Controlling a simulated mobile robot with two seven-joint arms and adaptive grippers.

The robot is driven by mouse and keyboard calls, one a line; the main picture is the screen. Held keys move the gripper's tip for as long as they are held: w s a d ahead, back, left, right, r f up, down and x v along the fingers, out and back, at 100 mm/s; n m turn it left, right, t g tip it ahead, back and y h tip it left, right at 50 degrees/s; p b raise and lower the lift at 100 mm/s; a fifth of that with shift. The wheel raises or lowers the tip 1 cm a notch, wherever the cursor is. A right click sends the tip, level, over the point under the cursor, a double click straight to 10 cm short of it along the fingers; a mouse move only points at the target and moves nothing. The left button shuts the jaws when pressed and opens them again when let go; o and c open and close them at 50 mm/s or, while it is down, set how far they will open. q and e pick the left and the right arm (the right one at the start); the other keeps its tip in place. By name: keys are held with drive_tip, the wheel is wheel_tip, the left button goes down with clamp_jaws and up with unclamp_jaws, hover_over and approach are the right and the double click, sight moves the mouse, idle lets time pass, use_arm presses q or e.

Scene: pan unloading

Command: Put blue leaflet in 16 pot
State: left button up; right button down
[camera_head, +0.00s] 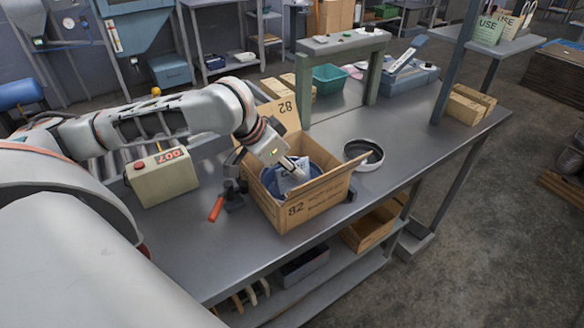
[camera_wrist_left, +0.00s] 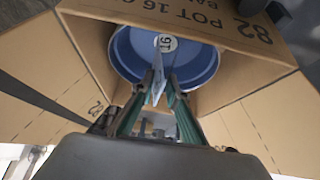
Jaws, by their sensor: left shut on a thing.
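My left gripper (camera_head: 298,167) reaches down into the open cardboard box marked 82 (camera_head: 300,208). It is shut on the pale blue leaflet (camera_head: 289,182), which hangs at the fingertips. In the left wrist view the leaflet (camera_wrist_left: 158,72) shows nearly edge-on between the fingers (camera_wrist_left: 160,90). The blue pot (camera_wrist_left: 200,62) with a round 16 label (camera_wrist_left: 166,43) lies in the box, beyond the leaflet. I cannot tell whether the leaflet touches the pot. In the head view part of the pot (camera_head: 268,182) shows behind the leaflet. My right gripper is not in view.
A display box reading 007 (camera_head: 162,178) and an orange-handled tool (camera_head: 217,208) stand to the left. The box flaps are spread open.

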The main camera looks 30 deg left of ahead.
use_arm(q)
drive_tip(key=o, duration=0.9)
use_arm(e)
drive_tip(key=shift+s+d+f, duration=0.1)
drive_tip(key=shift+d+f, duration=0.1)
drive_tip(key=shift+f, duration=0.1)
